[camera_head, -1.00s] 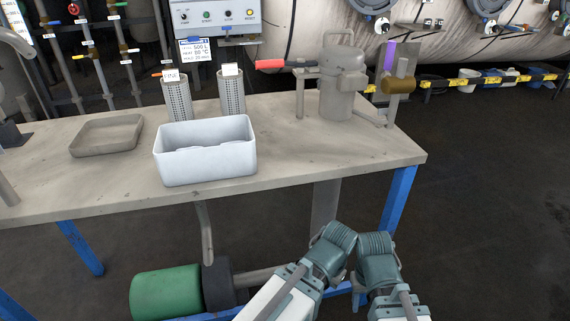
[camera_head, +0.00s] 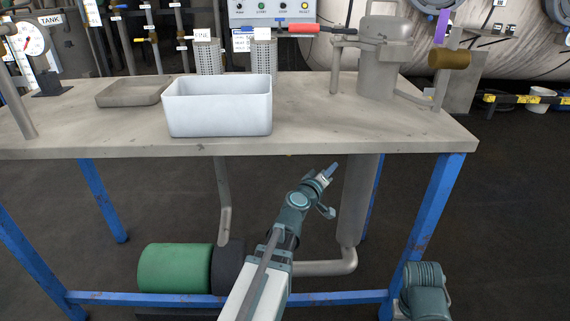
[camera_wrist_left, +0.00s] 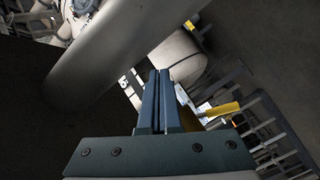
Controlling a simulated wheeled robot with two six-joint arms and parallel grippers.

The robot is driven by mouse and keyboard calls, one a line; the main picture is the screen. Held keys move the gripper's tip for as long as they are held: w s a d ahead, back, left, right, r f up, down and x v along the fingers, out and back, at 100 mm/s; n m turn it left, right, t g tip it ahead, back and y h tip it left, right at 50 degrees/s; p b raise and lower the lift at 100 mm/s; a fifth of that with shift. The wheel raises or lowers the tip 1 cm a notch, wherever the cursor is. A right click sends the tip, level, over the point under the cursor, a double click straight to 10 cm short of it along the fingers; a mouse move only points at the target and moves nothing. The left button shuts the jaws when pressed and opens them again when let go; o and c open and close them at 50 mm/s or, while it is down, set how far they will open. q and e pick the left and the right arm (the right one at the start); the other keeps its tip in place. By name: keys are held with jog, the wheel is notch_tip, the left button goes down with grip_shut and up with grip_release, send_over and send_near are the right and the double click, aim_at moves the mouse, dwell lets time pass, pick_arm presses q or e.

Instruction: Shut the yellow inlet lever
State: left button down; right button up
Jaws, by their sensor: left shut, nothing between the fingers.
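A yellow part (camera_wrist_left: 222,110) shows right of my fingers in the left wrist view. I cannot tell if it is the inlet lever. In the head view a small yellow-tipped handle (camera_head: 139,40) is on the pipes behind the table, too small to identify. My left gripper (camera_head: 332,168) is in front of the table, below its top edge and left of a grey vertical pipe (camera_head: 358,205). Its fingers (camera_wrist_left: 158,75) are shut and empty. Of my right arm, only a wrist part shows at the lower right; its fingers are hidden.
Below are a green motor (camera_head: 175,267) and blue legs (camera_head: 432,210).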

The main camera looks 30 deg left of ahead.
pick_arm(q)
jog(key=s+a+f+n+g+y+b, duration=0.1)
jog(key=s+a+n+y, duration=0.1)
jog(key=a+n+y, duration=0.5)
jog(key=s+a+f+n+y+b, duration=0.1)
jog(key=s+a+n+y, duration=0.1)
jog(key=a, duration=0.9)
jog(key=w+a+f+b, duration=0.1)
jog(key=w+a, duration=0.1)
jog(key=w, duration=0.9)
jog(key=shift+w+a+f+n+g, duration=0.15)
jog(key=shift+w+a+n+g, duration=0.15)
jog(key=shift+a, duration=0.05)
pick_arm(e)
notch_tip(320, 180, down, 5)
jog(key=shift+r, duration=0.15)
